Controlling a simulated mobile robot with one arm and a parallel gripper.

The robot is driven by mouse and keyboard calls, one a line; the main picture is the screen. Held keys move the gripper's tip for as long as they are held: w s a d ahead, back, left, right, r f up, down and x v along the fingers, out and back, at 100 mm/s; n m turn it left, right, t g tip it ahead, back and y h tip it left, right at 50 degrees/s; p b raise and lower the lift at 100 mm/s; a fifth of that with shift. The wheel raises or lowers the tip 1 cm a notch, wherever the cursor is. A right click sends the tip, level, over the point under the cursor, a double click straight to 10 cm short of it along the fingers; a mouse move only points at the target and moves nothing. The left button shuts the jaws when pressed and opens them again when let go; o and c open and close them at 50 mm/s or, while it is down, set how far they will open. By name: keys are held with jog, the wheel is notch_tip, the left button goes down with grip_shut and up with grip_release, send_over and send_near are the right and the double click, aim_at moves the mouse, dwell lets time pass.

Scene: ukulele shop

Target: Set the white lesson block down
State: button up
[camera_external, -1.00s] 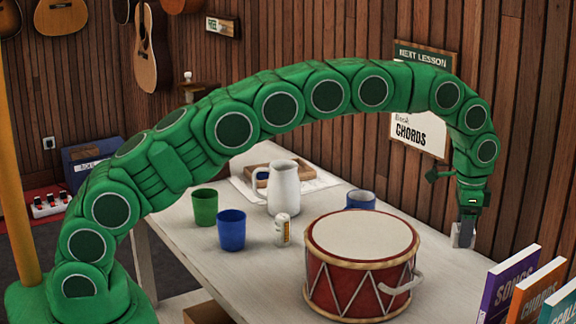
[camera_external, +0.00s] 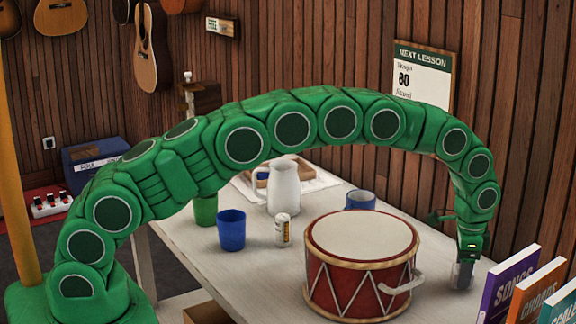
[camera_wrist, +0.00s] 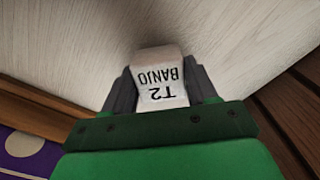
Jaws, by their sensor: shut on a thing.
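The white lesson block (camera_wrist: 158,82) is between the two fingers of my gripper (camera_wrist: 161,92) in the wrist view. Its face reads "T2 BANJO", upside down there. In the external view my gripper (camera_external: 466,268) points down at the right side of the white table (camera_external: 270,287), right of the drum. Only a little of the block shows there, low between the fingers. It is at or just above the tabletop; I cannot tell if it touches.
A red drum (camera_external: 362,285) with a side handle stands left of my gripper. Upright books (camera_external: 510,283) are close on the right. A white jug (camera_external: 284,188), blue cup (camera_external: 231,230), green cup (camera_external: 205,210), blue mug (camera_external: 361,200) and small can (camera_external: 282,230) stand further left.

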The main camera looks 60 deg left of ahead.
jog(key=shift+f, duration=0.4)
jog(key=shift+f, duration=0.1)
jog(key=o, duration=1.1)
jog(key=shift+c, duration=0.2)
